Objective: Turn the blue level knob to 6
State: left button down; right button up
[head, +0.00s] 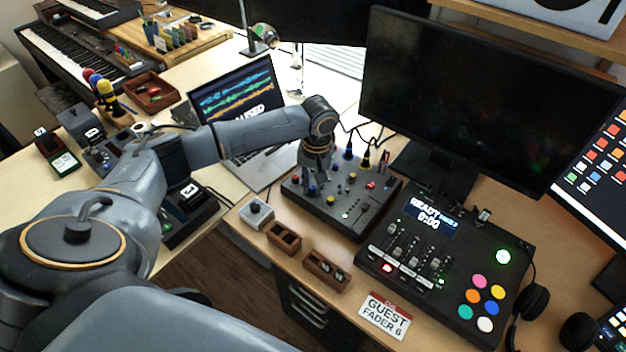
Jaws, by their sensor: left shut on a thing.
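My left arm reaches in from the left to a dark control box (352,226) with several small knobs and a fader. My left gripper (314,178) points down over the box's far left part, with its fingers closed at a knob there. A blue knob (312,190) shows right at the fingertips; the gripper hides part of this area. The scale marks and the number pointed to are too small to read. My right gripper is out of view.
A mixer (440,262) with faders, coloured pads and a "READY 0:00" screen stands to the right. A "GUEST FADER 6" card (384,315) lies in front. A laptop (240,110) and a monitor (480,95) stand behind. Wooden holders (326,270) and a small white-grey box (256,213) sit near the front edge.

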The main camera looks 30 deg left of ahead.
pick_arm(q)
jog(key=m+p, duration=0.6)
jog(key=shift+s+r, duration=0.1)
jog(key=shift+r, duration=0.15)
jog(key=m+p, duration=0.2)
jog(key=m, duration=0.1)
jog(key=shift+f+m+p, duration=0.1)
jog(key=shift+m+p, duration=0.2)
jog(key=m+p, duration=0.1)
jog(key=m, duration=0.2)
jog(key=shift+m+t, duration=0.3)
jog(key=shift+m, duration=0.1)
jog(key=m+p, duration=0.1)
jog(key=m, duration=0.2)
jog(key=shift+f+m, duration=0.1)
jog(key=shift+m, duration=0.2)
jog(key=m, duration=0.4)
jog(key=shift+a+m+h, duration=0.1)
jog(key=shift+m+h, duration=0.2)
jog(key=m, duration=0.4)
jog(key=shift+f+b, duration=0.1)
jog(key=shift+b, duration=0.2)
jog(key=m+b, duration=0.1)
jog(key=m, duration=0.4)
